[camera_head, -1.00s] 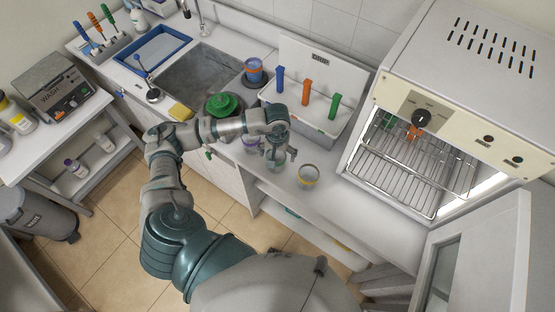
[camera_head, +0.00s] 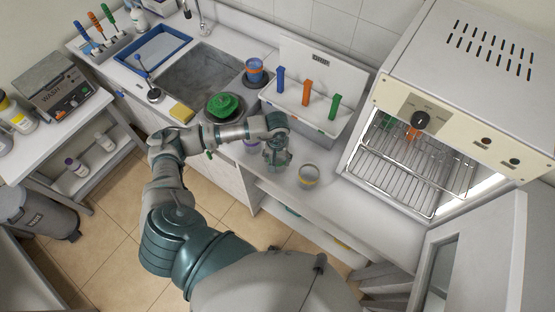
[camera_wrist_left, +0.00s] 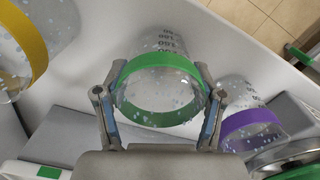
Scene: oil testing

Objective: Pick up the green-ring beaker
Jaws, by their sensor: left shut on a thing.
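The green-ring beaker (camera_wrist_left: 160,92) is a clear beaker with dark printed marks and droplets on its wall, in the middle of the left wrist view. My left gripper (camera_wrist_left: 161,108) is shut on it, with one finger on each side at about the green band. In the head view my left gripper (camera_head: 277,155) is over the counter between two other beakers, and the green-ring beaker is mostly hidden by it. I cannot tell whether the beaker still touches the counter. My right gripper is not in view.
A yellow-ring beaker (camera_head: 308,174) stands close on the right and a purple-ring beaker (camera_wrist_left: 250,122) close on the other side. Behind is a white bin (camera_head: 308,114) with coloured handles. An open oven (camera_head: 410,165) is at right, a sink (camera_head: 200,78) at left.

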